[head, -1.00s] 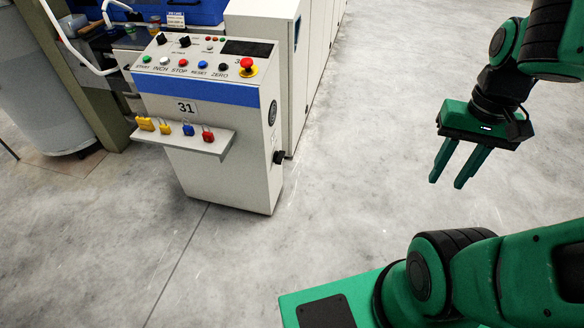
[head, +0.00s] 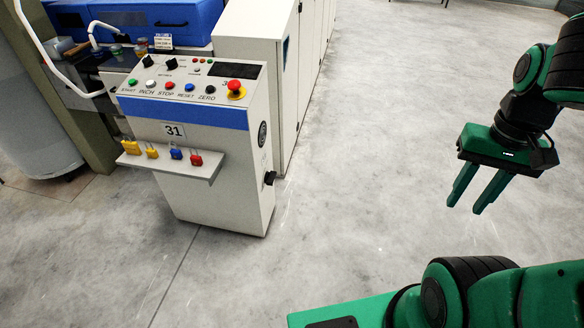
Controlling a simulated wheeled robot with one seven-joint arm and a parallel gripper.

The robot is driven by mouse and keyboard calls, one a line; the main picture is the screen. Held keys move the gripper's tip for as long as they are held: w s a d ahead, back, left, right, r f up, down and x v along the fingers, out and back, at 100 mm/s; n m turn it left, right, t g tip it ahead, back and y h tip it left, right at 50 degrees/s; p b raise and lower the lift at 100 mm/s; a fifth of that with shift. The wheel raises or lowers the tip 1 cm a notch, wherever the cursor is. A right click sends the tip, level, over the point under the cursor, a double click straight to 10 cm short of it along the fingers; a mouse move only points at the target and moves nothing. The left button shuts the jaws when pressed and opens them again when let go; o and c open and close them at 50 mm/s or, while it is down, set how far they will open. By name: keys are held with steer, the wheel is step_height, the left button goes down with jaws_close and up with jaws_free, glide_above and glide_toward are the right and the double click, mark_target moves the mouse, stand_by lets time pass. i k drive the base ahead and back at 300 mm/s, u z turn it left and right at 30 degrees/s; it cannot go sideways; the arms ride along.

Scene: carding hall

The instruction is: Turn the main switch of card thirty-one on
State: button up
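The control console of card thirty-one (head: 205,195) stands left of centre in the head view, with a "31" plate on its front. A black rotary switch (head: 269,178) sticks out low on its right side face; its exact setting is too small to read.
The console top holds several buttons and a red emergency knob (head: 235,88). A front shelf (head: 190,168) carries yellow, blue and red padlocks. White cabinets (head: 285,60) stand behind; a grey drum (head: 35,110) is at left. The concrete floor (head: 350,150) between console and gripper is clear.

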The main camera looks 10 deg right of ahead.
mark_target(269, 177)
steer(key=z, duration=0.2)
steer(key=i, duration=1.2)
steer(key=u, duration=0.1)
